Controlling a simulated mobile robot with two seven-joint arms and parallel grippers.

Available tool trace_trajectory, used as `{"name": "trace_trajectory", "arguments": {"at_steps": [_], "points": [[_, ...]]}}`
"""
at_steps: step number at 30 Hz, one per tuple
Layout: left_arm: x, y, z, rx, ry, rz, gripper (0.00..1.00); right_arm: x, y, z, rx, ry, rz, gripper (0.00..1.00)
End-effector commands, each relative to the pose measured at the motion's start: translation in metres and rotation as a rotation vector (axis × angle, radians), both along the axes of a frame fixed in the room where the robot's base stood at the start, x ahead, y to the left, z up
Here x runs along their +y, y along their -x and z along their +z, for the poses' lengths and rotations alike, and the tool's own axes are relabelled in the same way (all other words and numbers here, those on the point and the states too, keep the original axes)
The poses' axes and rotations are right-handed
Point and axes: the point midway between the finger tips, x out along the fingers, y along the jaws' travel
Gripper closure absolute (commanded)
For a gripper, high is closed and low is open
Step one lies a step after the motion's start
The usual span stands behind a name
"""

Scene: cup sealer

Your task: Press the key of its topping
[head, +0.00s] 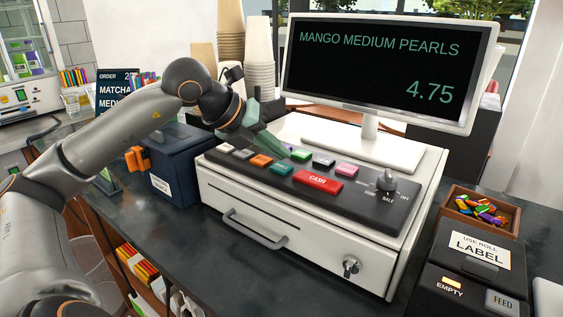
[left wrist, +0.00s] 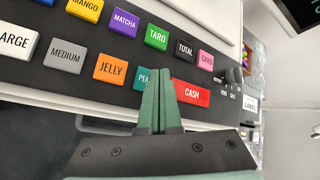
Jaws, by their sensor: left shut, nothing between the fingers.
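The register's dark key panel (head: 358,199) carries coloured keys. In the left wrist view the teal key reading "PEA" (left wrist: 141,79) is partly hidden behind my fingers; its green-teal top also shows in the head view (head: 281,168). Beside it are the orange JELLY key (left wrist: 110,69) and the red CASH key (left wrist: 192,93). My left gripper (head: 284,152) is shut and empty, its green fingertips over the panel near the PEA key. I cannot tell whether they touch it. The screen (head: 385,75) reads "MANGO MEDIUM PEARLS 4.75". My right gripper is not in view.
An order sign (head: 117,93), partly hidden by my arm, shows "MATCHA" and "MEDI". MATCHA (left wrist: 124,20), TARO (left wrist: 157,37) and TOTAL (left wrist: 184,49) keys stand in the far row. A knob (head: 384,185) rises at the panel's right. Cup stacks (head: 260,75) stand behind.

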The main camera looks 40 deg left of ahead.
Motion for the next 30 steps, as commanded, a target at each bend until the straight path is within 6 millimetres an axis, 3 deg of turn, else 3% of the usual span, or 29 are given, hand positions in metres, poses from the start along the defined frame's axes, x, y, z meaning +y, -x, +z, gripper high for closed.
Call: {"name": "trace_trajectory", "arguments": {"at_steps": [8,22,30], "points": [[0.0,0.0,0.002,-0.001,0.0,0.001,1.0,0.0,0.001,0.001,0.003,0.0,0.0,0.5],[0.0,0.0,0.047,-0.001,0.0,0.0,1.0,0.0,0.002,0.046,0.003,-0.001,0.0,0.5],[0.0,0.0,0.049,-0.001,0.0,0.001,1.0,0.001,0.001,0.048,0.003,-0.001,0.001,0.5]]}}
